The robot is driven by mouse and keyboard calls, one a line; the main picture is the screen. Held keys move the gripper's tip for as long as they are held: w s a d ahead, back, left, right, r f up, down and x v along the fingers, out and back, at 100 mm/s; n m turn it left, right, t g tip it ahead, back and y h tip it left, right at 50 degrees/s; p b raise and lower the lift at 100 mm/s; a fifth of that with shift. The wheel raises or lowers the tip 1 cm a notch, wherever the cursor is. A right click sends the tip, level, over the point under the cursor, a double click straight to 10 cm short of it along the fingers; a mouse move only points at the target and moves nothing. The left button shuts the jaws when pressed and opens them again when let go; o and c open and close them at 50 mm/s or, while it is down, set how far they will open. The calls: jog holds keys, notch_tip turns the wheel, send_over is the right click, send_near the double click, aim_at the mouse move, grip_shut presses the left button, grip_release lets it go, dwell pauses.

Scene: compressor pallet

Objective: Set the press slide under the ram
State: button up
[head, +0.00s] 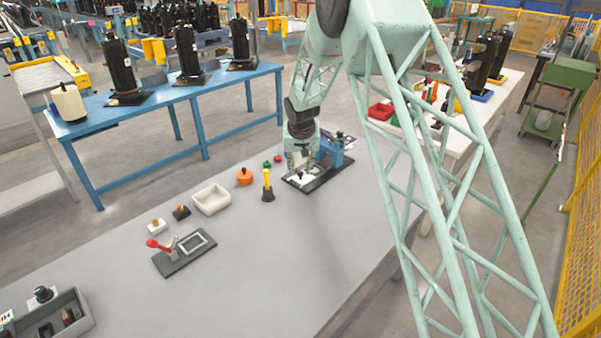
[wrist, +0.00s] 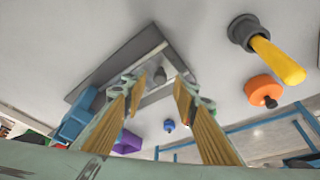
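The press (head: 333,150) is a blue body on a dark base plate (head: 312,187) near the far end of the grey table. Its blue side also shows in the wrist view (wrist: 76,118). A pale flat slide (head: 296,180) with a small dark knob (wrist: 160,75) lies on the base plate in front of the blue body. My gripper (head: 300,170) points down over the slide. In the wrist view its two fingers (wrist: 160,85) stand apart, one on each side of the knob, with visible gaps. Whether the ram is directly above the slide is hidden by my gripper.
A yellow-handled tool (head: 267,185) with a dark foot and an orange round piece (head: 244,176) stand left of the press. A white tray (head: 211,199) and a toggle-clamp fixture (head: 184,252) are farther left. Red and green knobs (head: 272,161) sit close behind.

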jog(key=shift+x, duration=1.2)
jog(key=shift+c, duration=0.9)
grip_shut()
